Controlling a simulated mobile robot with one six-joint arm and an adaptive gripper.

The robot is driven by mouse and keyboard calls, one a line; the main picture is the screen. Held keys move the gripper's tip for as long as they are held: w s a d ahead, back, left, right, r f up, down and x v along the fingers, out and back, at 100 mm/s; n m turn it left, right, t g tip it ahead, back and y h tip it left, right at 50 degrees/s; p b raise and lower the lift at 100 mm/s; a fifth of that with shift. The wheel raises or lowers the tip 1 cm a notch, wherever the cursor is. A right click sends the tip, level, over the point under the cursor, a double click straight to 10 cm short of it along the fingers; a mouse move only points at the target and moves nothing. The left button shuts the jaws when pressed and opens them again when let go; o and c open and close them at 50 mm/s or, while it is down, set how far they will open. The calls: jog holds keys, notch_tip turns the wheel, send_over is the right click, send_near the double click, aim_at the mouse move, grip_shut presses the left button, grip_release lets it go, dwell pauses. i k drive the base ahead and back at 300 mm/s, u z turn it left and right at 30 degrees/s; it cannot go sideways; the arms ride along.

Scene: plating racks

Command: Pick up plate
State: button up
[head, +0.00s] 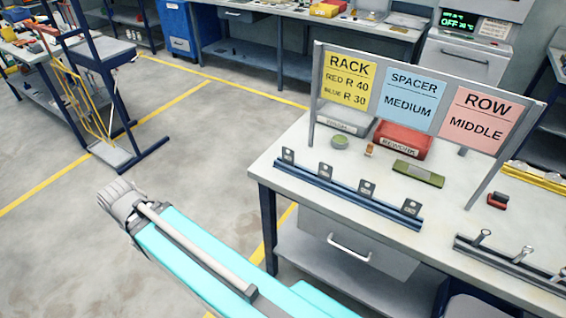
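My cyan arm reaches in from the bottom and ends in a grey joint at the lower left, apart from the bench. My gripper does not show.
A sign board (410,97) reading RACK, SPACER MEDIUM and ROW MIDDLE stands over the bench (290,200). A grey rail (510,262) lies at right.

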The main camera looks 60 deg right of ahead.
aim_at(288, 158)
jog(key=u, duration=0.05)
jog(key=k, duration=1)
jog(key=z, duration=0.1)
